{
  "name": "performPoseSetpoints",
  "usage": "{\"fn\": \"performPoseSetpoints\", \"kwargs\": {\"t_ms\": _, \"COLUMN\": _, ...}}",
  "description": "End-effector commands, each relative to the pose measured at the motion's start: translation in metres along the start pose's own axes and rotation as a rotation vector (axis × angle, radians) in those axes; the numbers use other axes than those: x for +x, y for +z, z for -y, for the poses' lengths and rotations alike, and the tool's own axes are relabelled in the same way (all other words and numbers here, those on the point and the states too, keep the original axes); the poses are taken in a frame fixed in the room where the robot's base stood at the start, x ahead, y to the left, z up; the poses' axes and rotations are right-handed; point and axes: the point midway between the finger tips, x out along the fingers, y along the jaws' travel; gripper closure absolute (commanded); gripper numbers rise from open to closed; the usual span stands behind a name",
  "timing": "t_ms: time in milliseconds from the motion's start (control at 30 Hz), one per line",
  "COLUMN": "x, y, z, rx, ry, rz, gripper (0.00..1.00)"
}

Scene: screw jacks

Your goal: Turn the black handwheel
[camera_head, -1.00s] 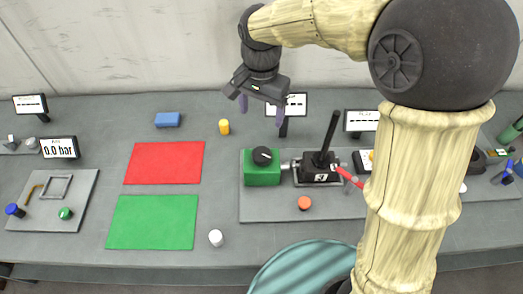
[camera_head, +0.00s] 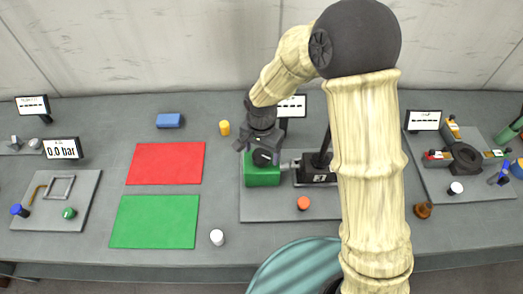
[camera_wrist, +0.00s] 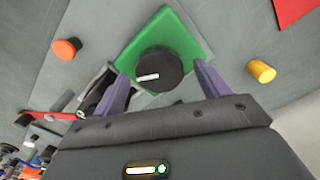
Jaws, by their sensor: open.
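The black handwheel (camera_wrist: 158,70) sits on top of a green block (camera_wrist: 133,52) and has a white mark on its face. In the head view the handwheel (camera_head: 262,158) shows just below my gripper, on the green block (camera_head: 262,177). My gripper (camera_wrist: 163,88) is open and empty. In the wrist view its two purple-grey fingers stand apart, one on each side of the handwheel, with the wheel partly past the tips. I cannot tell whether either finger touches it.
A black lever block (camera_head: 316,173) stands right of the green block on a grey plate (camera_head: 268,208), with an orange knob (camera_head: 303,203) in front. A yellow cylinder (camera_head: 224,128) stands behind left. A red mat (camera_head: 165,163) and a green mat (camera_head: 155,221) lie left.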

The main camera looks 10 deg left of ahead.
Motion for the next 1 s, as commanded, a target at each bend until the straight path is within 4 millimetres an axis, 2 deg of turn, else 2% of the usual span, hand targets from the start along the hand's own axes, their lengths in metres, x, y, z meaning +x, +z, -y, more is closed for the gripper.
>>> {"fn": "performPoseSetpoints", "kwargs": {"t_ms": 133, "x": 0.0078, "y": 0.0003, "z": 0.0, "rx": -0.001, "ry": 0.0, "rz": 0.0, "gripper": 0.25}}
{"fn": "performPoseSetpoints", "kwargs": {"t_ms": 367, "x": 0.0084, "y": 0.0002, "z": 0.0, "rx": -0.001, "ry": 0.0, "rz": -0.001, "gripper": 0.25}}
{"fn": "performPoseSetpoints", "kwargs": {"t_ms": 600, "x": 0.0081, "y": 0.0002, "z": 0.0, "rx": -0.001, "ry": 0.0, "rz": -0.001, "gripper": 0.7}}
{"fn": "performPoseSetpoints", "kwargs": {"t_ms": 1000, "x": 0.0079, "y": 0.0, "z": 0.0003, "rx": -0.044, "ry": -0.001, "rz": -0.001, "gripper": 0.7}}
